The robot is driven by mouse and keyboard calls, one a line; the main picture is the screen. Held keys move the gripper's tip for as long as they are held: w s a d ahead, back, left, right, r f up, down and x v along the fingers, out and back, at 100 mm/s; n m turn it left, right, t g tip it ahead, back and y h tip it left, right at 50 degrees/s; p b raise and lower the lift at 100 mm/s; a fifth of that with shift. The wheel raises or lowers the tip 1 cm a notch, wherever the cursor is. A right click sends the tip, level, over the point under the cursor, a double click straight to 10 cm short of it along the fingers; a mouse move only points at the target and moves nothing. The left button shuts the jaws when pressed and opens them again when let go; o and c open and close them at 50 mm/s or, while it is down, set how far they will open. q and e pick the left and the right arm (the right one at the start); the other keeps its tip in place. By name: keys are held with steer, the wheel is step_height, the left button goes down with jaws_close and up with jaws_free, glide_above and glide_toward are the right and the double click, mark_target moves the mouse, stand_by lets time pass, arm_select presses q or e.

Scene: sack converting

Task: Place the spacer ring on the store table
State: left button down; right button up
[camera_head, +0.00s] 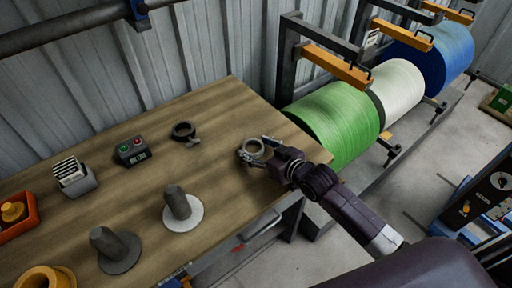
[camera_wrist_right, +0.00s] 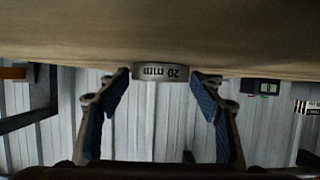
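The spacer ring (camera_head: 253,149) is a grey metal ring near the right end of the wooden table (camera_head: 225,110). My right gripper (camera_head: 255,150) has its fingers on both sides of it. In the right wrist view the ring (camera_wrist_right: 160,72), marked "20 mm" upside down, sits between the two blue-padded fingertips, which look closed on its sides. The ring seems to be a little above the table top. Any small gap at the pads is too fine to see. My left gripper is not in view.
A dark clamp collar (camera_head: 184,131) lies left of the ring. A button box (camera_head: 131,150), a card holder (camera_head: 73,176), an orange bin (camera_head: 16,215) and posts on round bases (camera_head: 178,204) (camera_head: 113,250) stand further left. Green (camera_head: 338,120) and other rolls stand beyond the table's right end.

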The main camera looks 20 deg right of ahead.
steer(key=shift+o, duration=0.6)
steer(key=shift+r, duration=0.1)
steer(key=shift+s+r, duration=0.1)
steer(key=v, duration=1.1)
steer(key=shift+s+d+r, duration=0.15)
steer(key=shift+s, duration=0.2)
